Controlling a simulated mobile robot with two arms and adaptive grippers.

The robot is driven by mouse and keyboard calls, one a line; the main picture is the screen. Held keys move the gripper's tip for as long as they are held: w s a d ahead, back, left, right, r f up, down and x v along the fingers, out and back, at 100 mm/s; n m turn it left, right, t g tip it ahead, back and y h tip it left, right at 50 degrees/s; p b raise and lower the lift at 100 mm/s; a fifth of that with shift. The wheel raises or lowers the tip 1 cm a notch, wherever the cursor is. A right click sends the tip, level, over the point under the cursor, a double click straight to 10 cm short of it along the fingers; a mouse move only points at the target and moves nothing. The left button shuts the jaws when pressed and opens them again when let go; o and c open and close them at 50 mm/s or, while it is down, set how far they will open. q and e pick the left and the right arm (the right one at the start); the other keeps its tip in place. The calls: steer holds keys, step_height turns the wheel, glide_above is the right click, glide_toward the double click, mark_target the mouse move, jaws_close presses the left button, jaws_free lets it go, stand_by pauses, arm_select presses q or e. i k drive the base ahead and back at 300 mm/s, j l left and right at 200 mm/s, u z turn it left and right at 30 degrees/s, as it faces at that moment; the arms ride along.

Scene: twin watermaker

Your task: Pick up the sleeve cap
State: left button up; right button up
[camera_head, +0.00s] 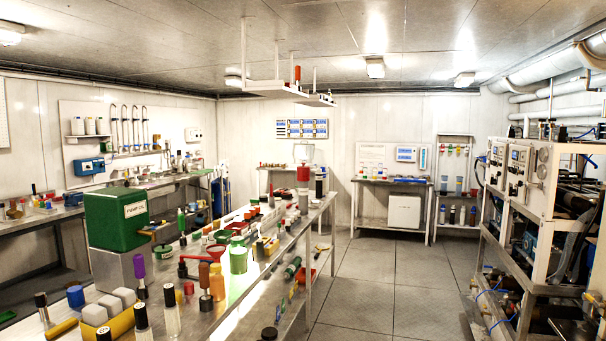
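I cannot tell which thing is the sleeve cap. Many small capped bottles and parts stand on the long metal bench (240,310) in front of me. Among them are a purple-topped bottle (138,266), an orange cylinder (217,281), a clear bottle with a black top (171,318) and a blue cap-like piece (75,296). A small dark round piece (269,333) shows at the bottom edge. Neither of my grippers is in view.
A machine rack (530,180) fills the right side. The floor (375,290) between is clear.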

mark_target(303, 172)
steer(key=i+l+z, duration=0.3)
steer(key=i, duration=0.85)
steer(key=i+z, duration=0.3)
steer(key=i, duration=1.55)
steer(key=i+l+u, duration=0.15)
steer(key=i, duration=0.5)
steer(key=i+l, duration=0.1)
steer(key=i, duration=0.55)
